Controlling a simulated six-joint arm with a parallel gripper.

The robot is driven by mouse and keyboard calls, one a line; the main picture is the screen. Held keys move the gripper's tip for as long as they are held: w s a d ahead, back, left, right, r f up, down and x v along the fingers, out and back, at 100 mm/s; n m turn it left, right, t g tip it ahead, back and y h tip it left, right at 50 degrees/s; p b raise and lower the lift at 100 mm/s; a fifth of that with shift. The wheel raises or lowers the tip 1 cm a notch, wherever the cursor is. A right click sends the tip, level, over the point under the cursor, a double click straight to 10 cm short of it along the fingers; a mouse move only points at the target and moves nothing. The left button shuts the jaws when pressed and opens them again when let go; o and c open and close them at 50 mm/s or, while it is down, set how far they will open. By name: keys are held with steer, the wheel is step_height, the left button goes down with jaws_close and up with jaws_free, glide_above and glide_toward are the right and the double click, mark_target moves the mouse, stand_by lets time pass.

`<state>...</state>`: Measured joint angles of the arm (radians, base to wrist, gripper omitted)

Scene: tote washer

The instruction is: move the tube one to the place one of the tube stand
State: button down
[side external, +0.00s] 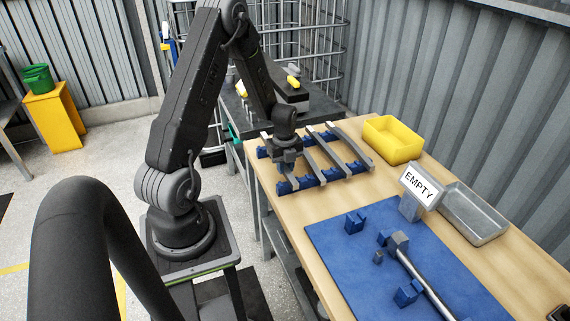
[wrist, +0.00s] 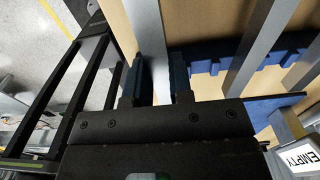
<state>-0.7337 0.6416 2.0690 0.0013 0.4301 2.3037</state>
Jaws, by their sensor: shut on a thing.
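In the wrist view, a long grey tube (wrist: 148,30) runs between the two fingers of my gripper (wrist: 158,78), which is shut on it. In the side external view, my gripper (side external: 287,160) is low over the left end of a blue notched stand (side external: 306,181) and hides most of the held tube. More grey tubes (side external: 352,143) lie across the two blue rails to its right. The blue rail also shows in the wrist view (wrist: 207,60). I cannot tell which tube or place is number one, nor whether the held tube touches the rails.
A blue mat (side external: 335,245) at the front holds blue blocks (side external: 407,293) and a grey rod with a square head (side external: 398,241). A sign reading EMPTY (side external: 419,187), a metal tray (side external: 474,214) and a yellow bin (side external: 393,140) stand to the right on the wooden bench.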

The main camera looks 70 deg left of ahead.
stand_by(0.4)
steer(key=shift+f, duration=0.6)
steer(key=shift+f, duration=0.2)
steer(key=c, duration=0.9)
jaws_free()
steer(key=shift+c, duration=0.2)
steer(key=shift+o, duration=0.4)
steer(key=o, duration=0.9)
steer(key=shift+c, duration=0.2)
steer(key=shift+r, duration=0.1)
